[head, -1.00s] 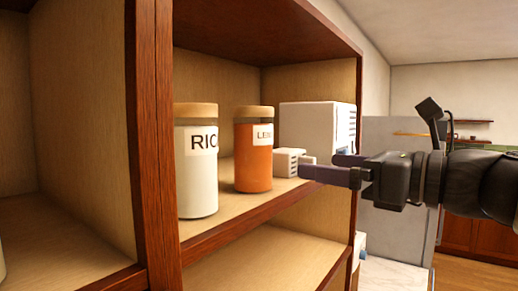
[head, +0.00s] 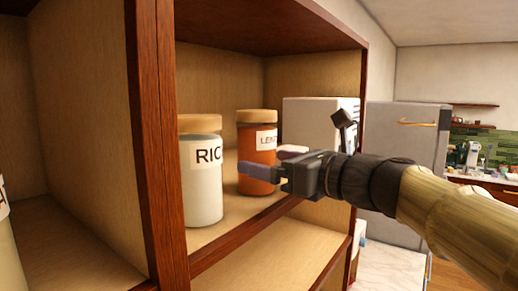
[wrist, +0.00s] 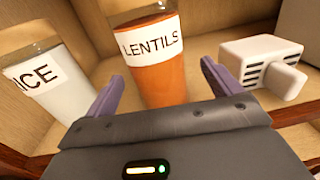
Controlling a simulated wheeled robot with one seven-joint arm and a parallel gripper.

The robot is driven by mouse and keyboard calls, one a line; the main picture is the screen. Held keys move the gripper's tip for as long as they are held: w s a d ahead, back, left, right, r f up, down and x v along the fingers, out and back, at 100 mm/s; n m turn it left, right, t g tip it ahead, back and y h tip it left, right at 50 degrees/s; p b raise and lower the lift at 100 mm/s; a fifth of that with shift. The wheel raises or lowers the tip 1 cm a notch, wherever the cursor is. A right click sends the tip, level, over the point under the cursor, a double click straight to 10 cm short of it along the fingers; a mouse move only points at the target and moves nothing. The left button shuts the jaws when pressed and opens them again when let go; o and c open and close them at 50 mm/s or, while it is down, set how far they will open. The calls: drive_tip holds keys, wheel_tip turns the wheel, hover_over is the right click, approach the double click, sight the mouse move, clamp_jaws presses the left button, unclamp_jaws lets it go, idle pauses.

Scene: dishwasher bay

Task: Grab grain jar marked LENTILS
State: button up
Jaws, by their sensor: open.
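The jar marked LENTILS (head: 257,150) is orange with a tan lid and a white label, standing upright on the cabinet shelf. In the wrist view the LENTILS jar (wrist: 158,62) stands just ahead, between the lines of my two fingers. My gripper (head: 270,161) is open and empty, with its purple fingers reaching over the shelf's front edge. In the wrist view my gripper's fingertips (wrist: 156,78) lie to either side of the jar's lower part, and I cannot tell how far they reach along it. In the head view my gripper hides part of the jar's lower right side.
The white jar marked RICE (head: 202,170) stands close to the left of the LENTILS jar. A small white vented block (wrist: 262,63) sits to its right. A larger white box (head: 315,118) stands behind on the right. A wooden upright (head: 158,140) bounds the shelf at left.

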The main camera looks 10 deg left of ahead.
sight(250, 156)
drive_tip(key=shift+w+a+r+p, duration=0.2)
drive_tip(key=shift+a+p, duration=0.3)
drive_tip(key=shift+p, duration=0.05)
drive_tip(key=p+x, duration=0.2)
drive_tip(key=x, duration=0.1)
drive_tip(key=shift+a+r, duration=0.1)
drive_tip(key=shift+w+a+p, duration=0.25)
drive_tip(key=shift+a+p, duration=0.05)
drive_tip(key=shift+a, duration=0.2)
drive_tip(key=shift+s+d, duration=0.1)
drive_tip(key=c, duration=1.5)
